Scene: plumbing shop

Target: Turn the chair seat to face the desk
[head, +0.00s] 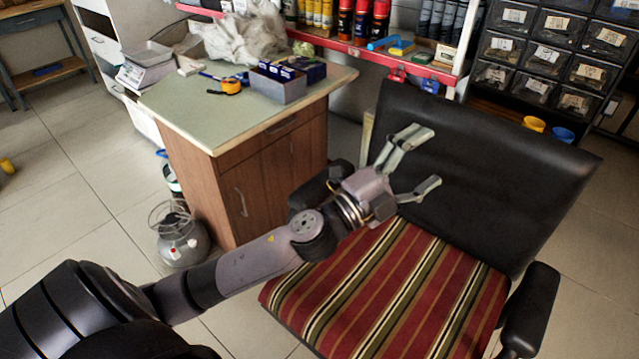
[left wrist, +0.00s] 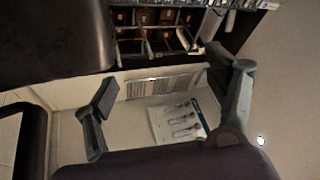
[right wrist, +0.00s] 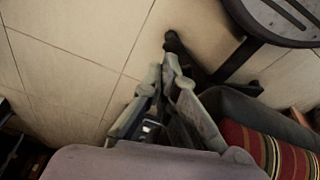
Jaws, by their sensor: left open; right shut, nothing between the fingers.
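The chair has a tall black backrest (head: 490,165) and a striped red seat (head: 385,295). Its back stands at the far right side and the seat's open front points toward me, lower left, with the desk off to its left. One armrest (head: 530,310) is at right; the other (head: 320,190) is partly behind my left arm. The desk (head: 225,135) is a wooden cabinet with a pale green top. My left gripper (head: 430,160) is open above the seat, in front of the backrest. In the right wrist view, my right gripper (right wrist: 163,72) is shut and empty beside the striped seat (right wrist: 275,150).
A grey gas bottle (head: 180,240) stands on the floor by the desk. A scale (head: 150,65), tape measure (head: 231,86) and grey box (head: 278,85) sit on the desktop. A red-edged shelf (head: 340,45) and drawer rack (head: 550,50) are behind.

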